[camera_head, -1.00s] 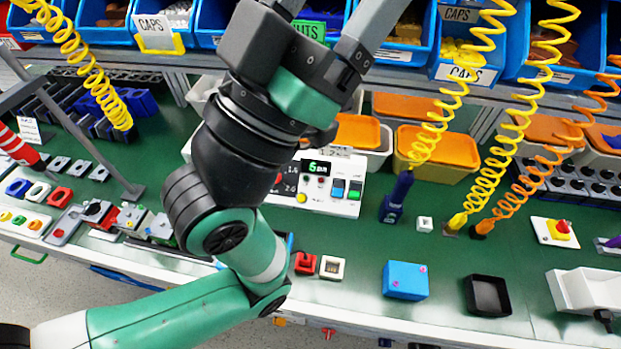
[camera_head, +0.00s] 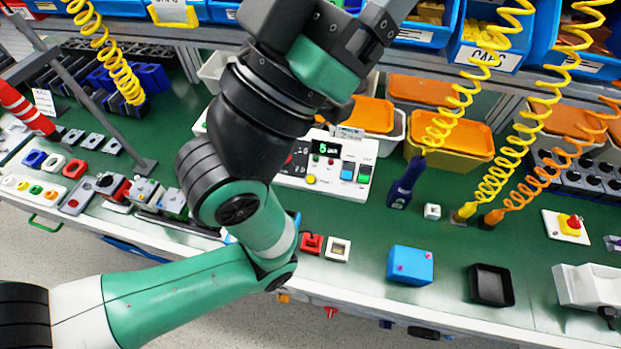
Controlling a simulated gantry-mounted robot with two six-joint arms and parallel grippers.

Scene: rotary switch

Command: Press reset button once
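A white control box (camera_head: 330,188) stands on the green table, partly hidden behind my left arm. It has a lit green display (camera_head: 325,149), a yellow round button (camera_head: 311,179), a blue switch (camera_head: 347,171) and a green switch (camera_head: 365,173). No reset label is readable, so I cannot tell which button is the reset. My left arm comes in from the lower left, bends at the table's front edge and rises in front of the box's left side. Its fingertips do not show. My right gripper is not in view.
A red switch (camera_head: 312,243), a white-framed part (camera_head: 337,249), a blue box (camera_head: 410,265) and a black tray (camera_head: 491,285) lie near the front edge. A dark blue tool (camera_head: 404,186) hangs on a yellow coiled hose right of the box. Blue bins line the back.

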